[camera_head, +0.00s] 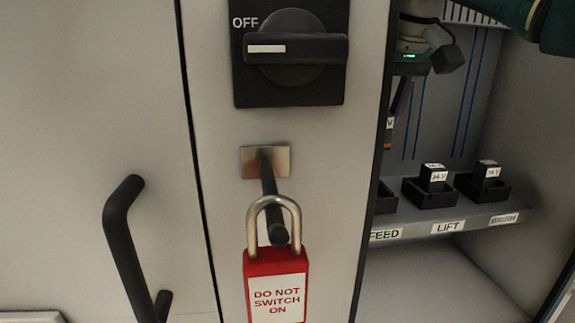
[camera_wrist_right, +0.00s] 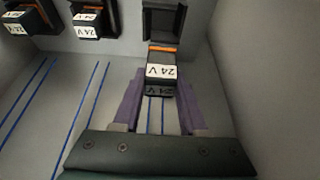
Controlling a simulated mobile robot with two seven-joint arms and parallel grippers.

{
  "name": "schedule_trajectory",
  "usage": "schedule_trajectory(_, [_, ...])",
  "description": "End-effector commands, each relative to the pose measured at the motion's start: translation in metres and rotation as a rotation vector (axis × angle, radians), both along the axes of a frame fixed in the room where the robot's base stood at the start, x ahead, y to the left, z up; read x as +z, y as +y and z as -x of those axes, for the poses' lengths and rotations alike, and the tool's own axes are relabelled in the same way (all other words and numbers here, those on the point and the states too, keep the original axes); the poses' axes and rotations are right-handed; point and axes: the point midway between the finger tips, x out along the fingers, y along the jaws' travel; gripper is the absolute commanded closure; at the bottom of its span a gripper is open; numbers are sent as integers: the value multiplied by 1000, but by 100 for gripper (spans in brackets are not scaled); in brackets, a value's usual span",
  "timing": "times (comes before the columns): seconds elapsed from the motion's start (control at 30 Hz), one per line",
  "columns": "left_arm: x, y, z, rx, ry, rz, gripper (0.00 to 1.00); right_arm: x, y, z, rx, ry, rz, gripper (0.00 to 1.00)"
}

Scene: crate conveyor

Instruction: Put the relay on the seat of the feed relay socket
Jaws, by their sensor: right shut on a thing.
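The relay (camera_wrist_right: 161,72), a dark block with a white "24 V" label and an orange band at its far end, is between the purple fingers of my right gripper (camera_wrist_right: 160,85), which is shut on it. In the right wrist view the feed relay socket (camera_wrist_right: 163,22) is a dark, empty holder just beyond the relay's orange end; whether they touch cannot be told. In the head view the right gripper (camera_head: 402,98) and held relay (camera_head: 389,124) are partly hidden by the cabinet's front panel. The feed socket (camera_head: 385,198) is mostly hidden there too. My left gripper is not in view.
The LIFT socket (camera_head: 415,196) and another socket (camera_head: 465,186) to its right hold 24 V relays. The shelf (camera_head: 405,226) carries labels. The front panel has an OFF switch (camera_head: 291,50), a red padlock (camera_head: 275,282) on a hasp and a black handle (camera_head: 125,245).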

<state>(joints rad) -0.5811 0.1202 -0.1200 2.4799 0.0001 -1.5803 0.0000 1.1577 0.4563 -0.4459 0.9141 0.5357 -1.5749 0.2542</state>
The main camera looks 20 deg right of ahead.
Motion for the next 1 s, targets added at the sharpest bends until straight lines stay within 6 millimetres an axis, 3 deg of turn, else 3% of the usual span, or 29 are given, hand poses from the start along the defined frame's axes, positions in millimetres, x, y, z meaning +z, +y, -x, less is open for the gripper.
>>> schedule_trajectory(0.13, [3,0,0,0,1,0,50,-34,0,1,0,3,0,100])
schedule_trajectory(0.57, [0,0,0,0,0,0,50,-88,0,1,-1,2,-1,100])
schedule_trajectory(1.0, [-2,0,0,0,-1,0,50,-96,0,0,0,-1,0,100])
